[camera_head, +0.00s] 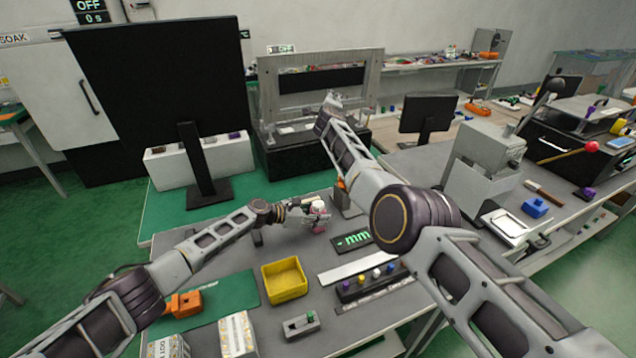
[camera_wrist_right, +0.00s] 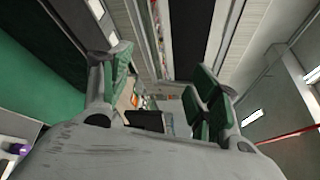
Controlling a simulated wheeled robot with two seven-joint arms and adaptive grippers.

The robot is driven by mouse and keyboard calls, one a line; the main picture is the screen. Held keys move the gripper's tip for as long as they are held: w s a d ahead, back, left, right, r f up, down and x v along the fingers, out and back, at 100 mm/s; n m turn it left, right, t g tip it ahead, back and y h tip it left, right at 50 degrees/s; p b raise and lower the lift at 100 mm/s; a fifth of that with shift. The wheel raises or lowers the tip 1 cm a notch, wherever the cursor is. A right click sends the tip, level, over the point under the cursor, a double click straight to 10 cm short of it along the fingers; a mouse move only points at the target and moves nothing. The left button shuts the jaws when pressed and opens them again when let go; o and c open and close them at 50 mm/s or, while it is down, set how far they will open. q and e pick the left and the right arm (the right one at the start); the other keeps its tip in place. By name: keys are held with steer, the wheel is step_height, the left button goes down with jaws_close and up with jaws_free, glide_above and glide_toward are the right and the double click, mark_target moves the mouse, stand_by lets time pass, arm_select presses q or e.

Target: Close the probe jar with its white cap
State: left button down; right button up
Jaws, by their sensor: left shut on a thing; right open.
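My left gripper (camera_head: 312,213) is shut on a small pinkish thing (camera_head: 320,226) over the grey bench, near its back edge. It looks like the probe jar, but the fingers hide much of it. A pale part shows at its top; I cannot tell whether this is the white cap. My right gripper (camera_head: 332,101) is raised high, farther back, in front of the grey frame. In the right wrist view my right gripper (camera_wrist_right: 162,80) is open and empty, its green-padded fingers wide apart. I cannot make out a separate white cap.
The bench holds a yellow bin (camera_head: 285,281), an orange fixture (camera_head: 184,304), a grey switch box (camera_head: 301,326), a black block with coloured knobs (camera_head: 368,283) and a green "mm" display (camera_head: 353,240). A black monitor (camera_head: 207,192) stands behind. My right arm crosses above the bench's right side.

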steer(key=s+a+r+n+y, duration=0.2)
steer(key=a+r+n+y, duration=0.4)
steer(key=a+n+y, duration=0.45)
steer(key=s+a+f+n+g+y, duration=0.2)
steer(key=s+a+f+n+g, duration=0.15)
steer(key=a+n, duration=0.4)
steer(key=n+g+h, duration=1.1)
steer(key=n+g, duration=0.2)
steer(key=n, duration=0.1)
glide_above(318, 203)
steer(key=a, duration=0.1)
steer(key=f, duration=1.8)
steer(key=shift+w+f, duration=0.25)
steer(key=shift+w, duration=0.05)
steer(key=shift+s+d+h, duration=0.35)
steer(key=shift+d, duration=0.2)
steer(key=shift+f, duration=0.15)
steer(key=shift+f, duration=3.85)
